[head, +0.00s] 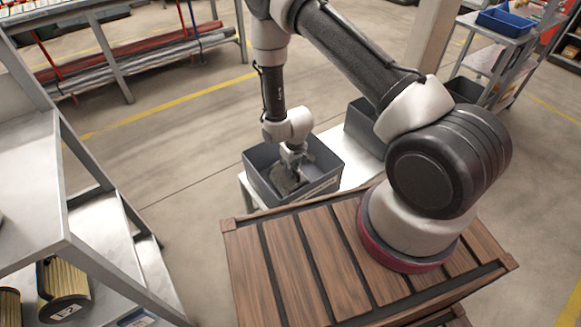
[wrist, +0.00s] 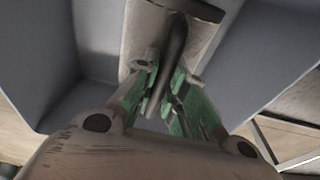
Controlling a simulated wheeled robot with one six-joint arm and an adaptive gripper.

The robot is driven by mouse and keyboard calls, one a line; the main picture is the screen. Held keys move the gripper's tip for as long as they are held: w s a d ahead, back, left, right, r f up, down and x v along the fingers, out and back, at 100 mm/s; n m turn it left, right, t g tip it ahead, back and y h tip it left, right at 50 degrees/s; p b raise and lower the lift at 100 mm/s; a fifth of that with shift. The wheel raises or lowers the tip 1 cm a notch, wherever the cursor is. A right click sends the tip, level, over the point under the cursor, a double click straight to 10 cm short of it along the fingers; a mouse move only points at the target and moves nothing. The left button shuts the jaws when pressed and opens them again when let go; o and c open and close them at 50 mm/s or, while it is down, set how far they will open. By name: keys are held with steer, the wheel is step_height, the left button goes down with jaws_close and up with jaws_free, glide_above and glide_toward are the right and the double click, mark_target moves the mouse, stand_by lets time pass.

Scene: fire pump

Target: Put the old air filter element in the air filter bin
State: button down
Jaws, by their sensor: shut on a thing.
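The air filter bin (head: 262,158) is a grey open box with a pale label on its front, standing on a light bench beyond the wooden slatted top. My gripper (head: 293,160) reaches down into it. It is shut on the old air filter element (head: 285,181), a dark grey-brown piece inside the bin's walls. In the wrist view, the green-padded fingers of my gripper (wrist: 165,100) close on a thin dark part of the element (wrist: 150,25). Grey bin walls (wrist: 265,60) surround it. I cannot tell whether the element touches the bin floor.
A second grey bin (head: 364,128) stands to the right on the same bench. Yellow pleated filters (head: 63,280) sit on the lower shelf of the metal table at left. A pipe rack (head: 130,58) is at the back left, and a blue tray (head: 504,22) at upper right.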

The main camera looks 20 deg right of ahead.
steer(key=shift+f, duration=0.15)
steer(key=c, duration=1.5)
jaws_free()
steer(key=s+d+r+m, duration=0.1)
steer(key=s+d+r, duration=0.15)
steer(key=r, duration=1.15)
steer(key=s+d+r+t, duration=0.1)
steer(key=d+r, duration=0.2)
steer(key=r, duration=1.1)
steer(key=s+d+r+m, duration=0.1)
steer(key=d+r, duration=0.2)
steer(key=r, duration=1)
steer(key=shift+m+t, duration=0.8)
steer(key=s+d+r, duration=0.2)
steer(key=s+r, duration=0.3)
steer(key=s, duration=0.2)
steer(key=s+d+r, duration=0.2)
steer(key=s+r, duration=0.3)
steer(key=s, duration=0.2)
steer(key=s+d+r, duration=0.3)
steer(key=s+r, duration=0.2)
steer(key=s, duration=0.2)
